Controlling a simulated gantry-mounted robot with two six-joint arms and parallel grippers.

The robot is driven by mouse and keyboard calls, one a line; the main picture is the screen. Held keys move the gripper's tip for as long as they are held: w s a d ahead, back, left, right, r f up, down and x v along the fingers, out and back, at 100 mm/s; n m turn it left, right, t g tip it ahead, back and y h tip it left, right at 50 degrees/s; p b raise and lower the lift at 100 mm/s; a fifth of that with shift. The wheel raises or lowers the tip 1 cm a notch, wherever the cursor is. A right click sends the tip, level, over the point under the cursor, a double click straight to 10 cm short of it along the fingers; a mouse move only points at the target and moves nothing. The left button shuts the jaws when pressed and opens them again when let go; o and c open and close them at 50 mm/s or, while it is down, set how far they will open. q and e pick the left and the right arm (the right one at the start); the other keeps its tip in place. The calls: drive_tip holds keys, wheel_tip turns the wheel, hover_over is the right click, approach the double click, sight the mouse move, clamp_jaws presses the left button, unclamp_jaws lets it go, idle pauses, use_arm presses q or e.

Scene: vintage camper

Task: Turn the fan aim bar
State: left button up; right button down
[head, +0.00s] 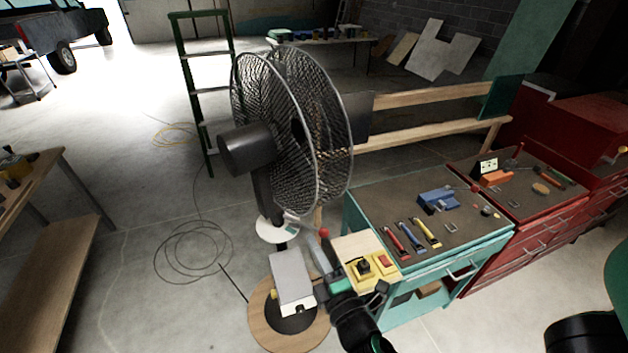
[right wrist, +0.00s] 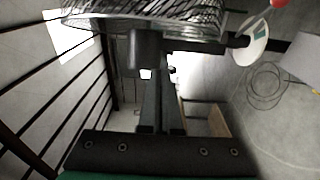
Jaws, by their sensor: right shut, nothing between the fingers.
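The black fan (head: 300,130) with its round wire cage stands in the middle of the head view, its cage facing right. A pale disc (head: 270,230) sits on its neck. A short bar with a red ball end (head: 324,233), which looks like the aim bar, sticks out to the right of the disc. My right gripper (head: 314,243) is shut and empty close by the red ball; contact cannot be told. In the right wrist view, the shut fingers (right wrist: 158,75) lie below the fan motor (right wrist: 146,48), and the red ball (right wrist: 279,3) is at the top right, away from them. My left gripper is out of view.
A round wooden base (head: 262,325) and a grey box (head: 292,280) are below the fan. A yellow switch box (head: 371,268) is right of my gripper. A teal tool cabinet (head: 450,260) stands farther right. A cable (head: 190,252) lies coiled on the floor.

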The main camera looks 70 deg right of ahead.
use_arm(q)
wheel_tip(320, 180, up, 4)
drive_tip(key=p, duration=0.3)
use_arm(e)
drive_tip(key=w+d, duration=0.4)
drive_tip(key=d, duration=0.6)
drive_tip(key=shift+w+d+f, duration=0.2)
drive_tip(key=shift+w+d, duration=0.05)
drive_tip(key=shift+w, duration=0.1)
